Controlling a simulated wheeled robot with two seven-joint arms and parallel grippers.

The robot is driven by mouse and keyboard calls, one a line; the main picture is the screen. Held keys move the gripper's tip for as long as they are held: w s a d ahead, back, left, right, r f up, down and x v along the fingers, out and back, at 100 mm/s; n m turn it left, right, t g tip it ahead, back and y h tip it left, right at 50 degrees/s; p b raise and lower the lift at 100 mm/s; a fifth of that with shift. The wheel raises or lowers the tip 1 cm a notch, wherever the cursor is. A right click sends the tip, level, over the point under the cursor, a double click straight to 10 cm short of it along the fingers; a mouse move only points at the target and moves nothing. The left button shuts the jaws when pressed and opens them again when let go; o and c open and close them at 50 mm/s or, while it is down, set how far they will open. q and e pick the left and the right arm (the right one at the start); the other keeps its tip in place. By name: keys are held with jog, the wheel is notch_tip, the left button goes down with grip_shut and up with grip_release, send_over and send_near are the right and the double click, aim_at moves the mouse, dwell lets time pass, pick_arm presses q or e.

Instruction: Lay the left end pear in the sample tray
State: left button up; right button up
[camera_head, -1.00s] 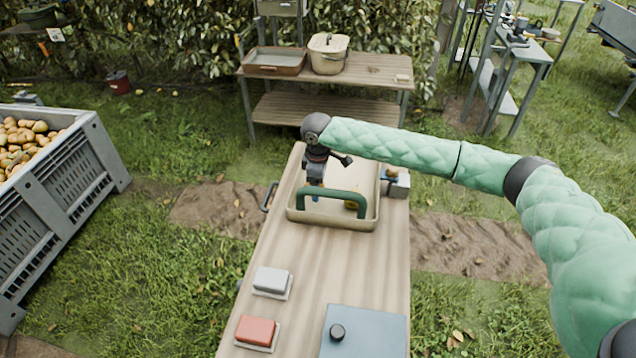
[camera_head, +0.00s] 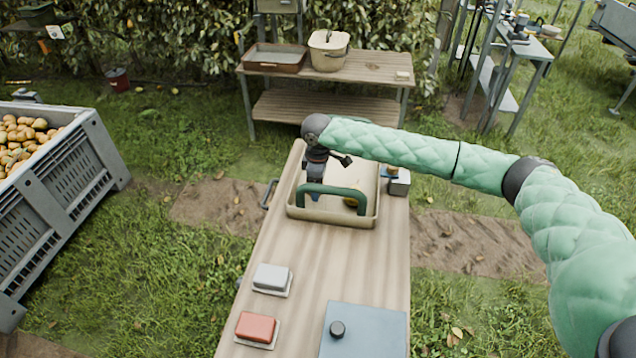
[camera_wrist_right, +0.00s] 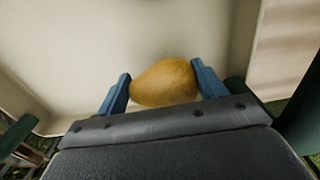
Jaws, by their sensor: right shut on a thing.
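The sample tray (camera_head: 370,219) is a beige, shallow tray with a dark green handle (camera_head: 345,190), standing on the wooden table. My right gripper (camera_head: 315,197) points down inside it, toward its left side, partly behind the handle. In the right wrist view a yellow-brown pear (camera_wrist_right: 165,82) lies between the blue fingers, which are shut on it. The tray's pale floor is close beyond it; I cannot tell whether the pear touches it. Another yellow thing (camera_head: 351,201), perhaps a pear, shows in the tray, partly hidden by the handle. My left gripper is out of view.
A small grey box (camera_head: 398,184) stands against the tray's right side. Nearer are a grey block (camera_head: 272,277), a red block (camera_head: 256,327) and a blue-grey panel with a black knob (camera_head: 364,335). A crate of fruit (camera_head: 60,200) stands left. The table's middle (camera_head: 318,265) is clear.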

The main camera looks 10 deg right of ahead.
jog(key=shift+f, duration=0.95)
dwell(0.6)
jog(key=o, duration=1.1)
jog(key=shift+o, duration=0.2)
